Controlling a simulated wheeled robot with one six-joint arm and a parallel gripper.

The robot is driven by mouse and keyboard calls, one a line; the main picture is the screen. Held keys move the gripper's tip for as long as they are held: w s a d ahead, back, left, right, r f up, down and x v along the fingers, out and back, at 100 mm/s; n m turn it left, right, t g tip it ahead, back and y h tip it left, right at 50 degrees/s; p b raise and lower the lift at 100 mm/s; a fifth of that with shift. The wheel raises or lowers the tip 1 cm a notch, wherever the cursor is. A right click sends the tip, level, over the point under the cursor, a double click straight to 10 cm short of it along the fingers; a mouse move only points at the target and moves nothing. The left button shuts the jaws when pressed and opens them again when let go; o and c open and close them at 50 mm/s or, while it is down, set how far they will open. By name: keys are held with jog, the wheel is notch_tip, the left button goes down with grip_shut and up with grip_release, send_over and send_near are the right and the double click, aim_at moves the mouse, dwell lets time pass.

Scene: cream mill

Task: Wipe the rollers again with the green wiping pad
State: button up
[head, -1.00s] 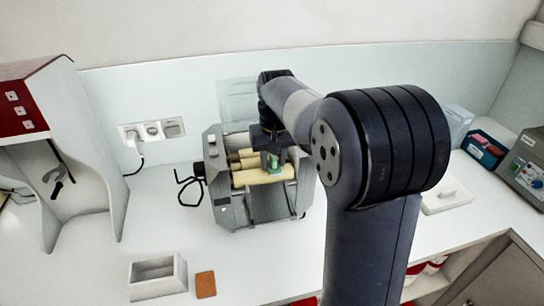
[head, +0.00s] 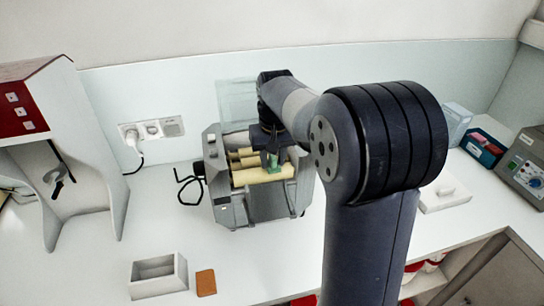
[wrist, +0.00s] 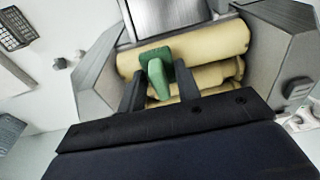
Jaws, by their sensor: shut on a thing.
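The mill (head: 225,212) stands on the bench with its cream rollers (head: 247,177) exposed; they also show in the wrist view (wrist: 222,42). My gripper (head: 274,158) is above the rollers, toward their right end in the head view. It is shut on the green wiping pad (wrist: 156,67), holding it by its upright grip. The pad also shows in the head view (head: 275,168), at the front roller. It appears to touch that roller. My gripper and arm hide part of the rear rollers.
A grey open box (head: 158,276) and a brown square (head: 206,283) lie at the front left. A black crank handle (head: 187,180) sticks out from the mill's left side. A white and red cabinet (head: 84,150) stands at the left. A control box (head: 528,165) stands at the far right.

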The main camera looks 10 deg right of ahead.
jog(key=shift+r, duration=0.1)
notch_tip(320, 180, up, 3)
jog(key=p, duration=0.2)
jog(key=shift+r+p, duration=0.1)
jog(key=shift+p, duration=0.25)
jog(key=shift+r, duration=2.35)
